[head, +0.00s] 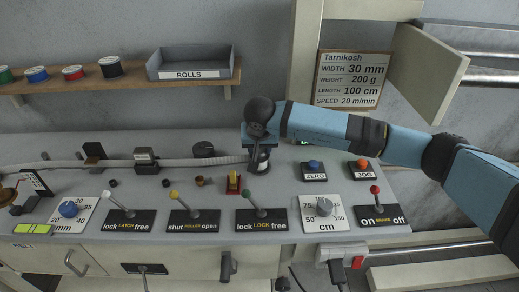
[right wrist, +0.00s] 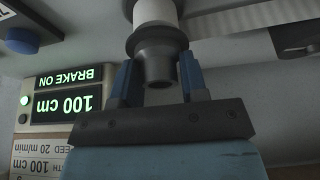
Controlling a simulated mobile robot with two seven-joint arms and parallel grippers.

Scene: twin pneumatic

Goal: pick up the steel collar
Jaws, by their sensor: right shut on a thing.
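My right gripper (head: 258,146) is over the back of the grey panel, right of the strip's end. In the right wrist view, its two blue fingers (right wrist: 158,75) are closed on the sides of a dark grey stepped round piece, which looks like the steel collar (right wrist: 157,58). A white cylinder (right wrist: 153,12) adjoins the collar's wider end. In the head view a dark upright piece with a white band (head: 259,160) shows just under the gripper, which partly hides it. I cannot tell whether the collar is clear of its support. My left gripper is not in view.
Levers (head: 261,212) and knobs (head: 324,207) line the panel's front. A shelf with a ROLLS tray (head: 190,65) and an open cabinet door (head: 427,62) are behind. A lit display (right wrist: 67,93) reads 100 cm, BRAKE ON.

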